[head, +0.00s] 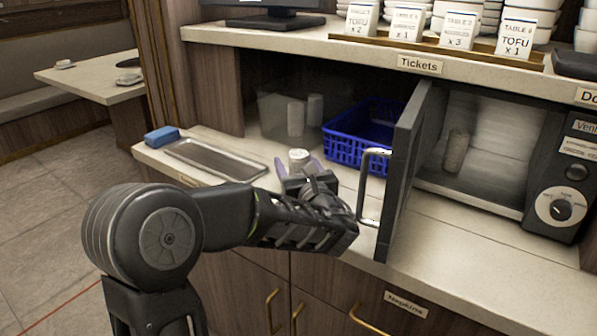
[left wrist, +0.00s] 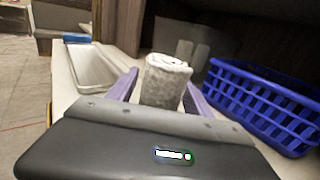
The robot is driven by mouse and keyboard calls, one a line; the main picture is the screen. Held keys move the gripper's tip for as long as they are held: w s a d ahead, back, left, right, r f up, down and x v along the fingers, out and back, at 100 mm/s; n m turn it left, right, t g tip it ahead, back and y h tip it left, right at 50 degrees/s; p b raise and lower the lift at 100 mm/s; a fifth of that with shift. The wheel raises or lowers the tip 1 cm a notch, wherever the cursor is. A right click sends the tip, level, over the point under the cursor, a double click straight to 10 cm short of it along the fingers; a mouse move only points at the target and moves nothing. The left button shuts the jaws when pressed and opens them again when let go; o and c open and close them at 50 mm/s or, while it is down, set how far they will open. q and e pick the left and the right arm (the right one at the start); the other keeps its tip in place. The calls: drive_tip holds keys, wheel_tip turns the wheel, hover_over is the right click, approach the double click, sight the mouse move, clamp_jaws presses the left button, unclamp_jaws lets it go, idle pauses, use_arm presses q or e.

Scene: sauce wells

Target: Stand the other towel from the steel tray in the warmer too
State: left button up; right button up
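A rolled white towel (left wrist: 165,82) stands upright between the two purple fingers of my left gripper (left wrist: 163,92) in the left wrist view. In the head view this towel (head: 299,157) shows its top between the fingers of my left gripper (head: 298,170). The fingers sit on both sides of it; the contact itself is partly hidden. The steel tray (head: 216,159) is empty on the counter to the left. Another rolled towel (head: 456,151) stands inside the warmer (head: 480,195), whose door (head: 408,150) is open. My right gripper is not in view.
A blue basket (head: 345,150) stands behind the gripper, left of the open door with its metal handle (head: 367,190). A clear bin (head: 270,118) with pale rolls is at the back. A blue sponge (head: 161,136) lies beside the tray. The warmer has free floor around its towel.

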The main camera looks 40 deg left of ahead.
use_arm(q)
clamp_jaws()
idle(0.4)
drive_tip(key=shift+r, duration=0.1)
drive_tip(key=shift+r, duration=0.2)
drive_tip(key=s+b, duration=0.6)
drive_tip(key=s, duration=1.2)
drive_tip(key=shift+d, duration=0.2)
